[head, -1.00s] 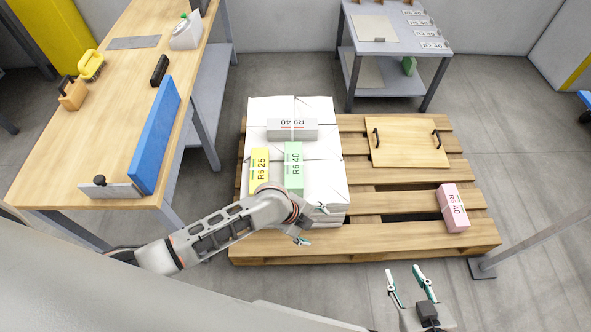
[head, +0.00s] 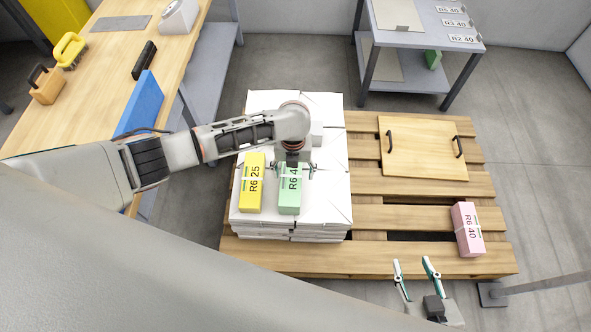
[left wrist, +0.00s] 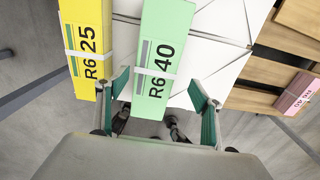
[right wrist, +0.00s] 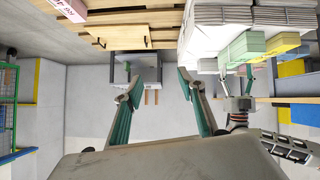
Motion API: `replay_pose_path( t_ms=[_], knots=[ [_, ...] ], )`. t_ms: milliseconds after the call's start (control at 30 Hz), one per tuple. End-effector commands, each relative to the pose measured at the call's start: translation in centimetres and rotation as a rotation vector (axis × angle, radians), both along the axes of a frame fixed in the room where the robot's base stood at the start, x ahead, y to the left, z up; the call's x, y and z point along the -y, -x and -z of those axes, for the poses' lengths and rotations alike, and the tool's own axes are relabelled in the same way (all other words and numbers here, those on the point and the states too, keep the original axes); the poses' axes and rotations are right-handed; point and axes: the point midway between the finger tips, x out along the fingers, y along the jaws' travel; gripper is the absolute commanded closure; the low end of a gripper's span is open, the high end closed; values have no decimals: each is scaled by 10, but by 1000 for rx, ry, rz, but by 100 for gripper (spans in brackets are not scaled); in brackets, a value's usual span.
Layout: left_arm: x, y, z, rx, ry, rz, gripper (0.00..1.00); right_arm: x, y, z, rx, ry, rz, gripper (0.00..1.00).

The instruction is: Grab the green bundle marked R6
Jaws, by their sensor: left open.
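The green bundle (head: 288,203), marked R6 40, lies on the white paper stack (head: 325,215). Its far end is hidden under my left gripper (head: 292,168) in the head view. In the left wrist view, the green bundle (left wrist: 163,48) shows between the two spread fingers of my left gripper (left wrist: 160,88), with a pale band around it. The left gripper is open, and I cannot tell whether its fingers touch the bundle. My right gripper (head: 413,264) is open and empty, low in front of the pallet.
A yellow bundle (head: 252,184) marked R6 25 lies close left of the green one. A pink bundle (head: 467,230) and a wooden board with handles (head: 424,148) lie on the pallet (head: 400,187).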

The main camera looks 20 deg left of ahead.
Motion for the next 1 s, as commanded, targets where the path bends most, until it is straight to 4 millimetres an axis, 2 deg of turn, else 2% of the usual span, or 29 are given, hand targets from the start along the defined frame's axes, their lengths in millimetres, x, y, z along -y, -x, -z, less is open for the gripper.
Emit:
replay_pose_path(
  t_ms=[233,367,700,967,1000],
  knots=[
    [-1,3,27,-7,0,0,33,-5,17,20,-44,-6,-6,60],
    [-3,1,34,-4,-1,0,33,-7,14,15,-35,-11,-8,60],
    [-9,1,80,-8,0,0,33,-9,5,15,-17,-15,-18,60],
    [-9,-3,77,2,0,-1,33,-10,0,6,1,-19,-20,60],
    [-9,-3,77,2,0,-1,44,-10,0,6,0,-19,-20,60]
  ],
)
